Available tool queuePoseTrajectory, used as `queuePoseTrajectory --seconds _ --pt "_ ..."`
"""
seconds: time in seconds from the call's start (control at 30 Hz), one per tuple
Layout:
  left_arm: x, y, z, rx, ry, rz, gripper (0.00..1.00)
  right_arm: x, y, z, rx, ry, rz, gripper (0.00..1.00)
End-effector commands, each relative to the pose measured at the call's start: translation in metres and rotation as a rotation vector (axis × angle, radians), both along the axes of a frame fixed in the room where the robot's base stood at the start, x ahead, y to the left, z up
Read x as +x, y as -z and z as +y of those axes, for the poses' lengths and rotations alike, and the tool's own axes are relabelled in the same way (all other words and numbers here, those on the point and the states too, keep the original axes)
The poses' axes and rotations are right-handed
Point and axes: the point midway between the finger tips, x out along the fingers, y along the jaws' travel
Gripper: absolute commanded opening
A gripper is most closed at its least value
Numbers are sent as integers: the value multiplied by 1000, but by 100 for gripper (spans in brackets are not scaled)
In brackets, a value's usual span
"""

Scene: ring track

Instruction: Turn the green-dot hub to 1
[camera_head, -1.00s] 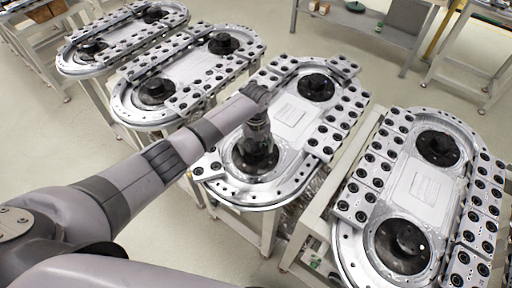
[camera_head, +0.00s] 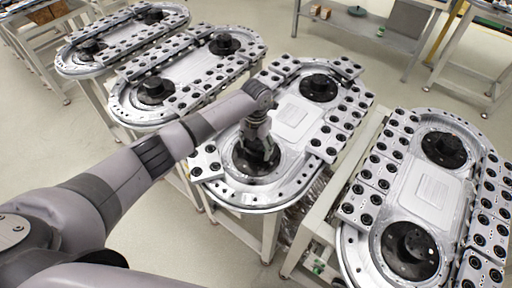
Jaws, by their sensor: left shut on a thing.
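A ring track (camera_head: 222,190) on a stand is in the middle of the head view, with a dark round hub at each end. My left gripper (camera_head: 258,154) points down at the near hub (camera_head: 246,168) and is shut on its raised middle. The fingers and wrist hide most of that hub's top. The far hub (camera_head: 318,87) of the same track is uncovered. I cannot make out a green dot or a number mark on either hub. My right gripper is not in view.
Another ring track with two dark hubs (camera_head: 410,250) stands close on the right. Two more tracks (camera_head: 150,90) stand at the upper left. Rows of blocks with black studs line the tracks. A grey bench (camera_head: 375,30) is at the back. Open floor lies between the stands.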

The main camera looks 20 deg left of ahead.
Motion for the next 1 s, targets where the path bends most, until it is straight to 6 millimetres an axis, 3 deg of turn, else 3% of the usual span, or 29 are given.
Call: queuePoseTrajectory --seconds 0.53,0.57,0.87,1.0 --pt "2 -2 0 -2 26 -5 38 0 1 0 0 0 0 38" --pt "2 -2 0 -2 26 -5 66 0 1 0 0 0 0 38" --pt "1 -1 0 0 26 -2 86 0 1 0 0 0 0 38" --pt "0 0 0 0 26 -1 86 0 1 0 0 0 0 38"
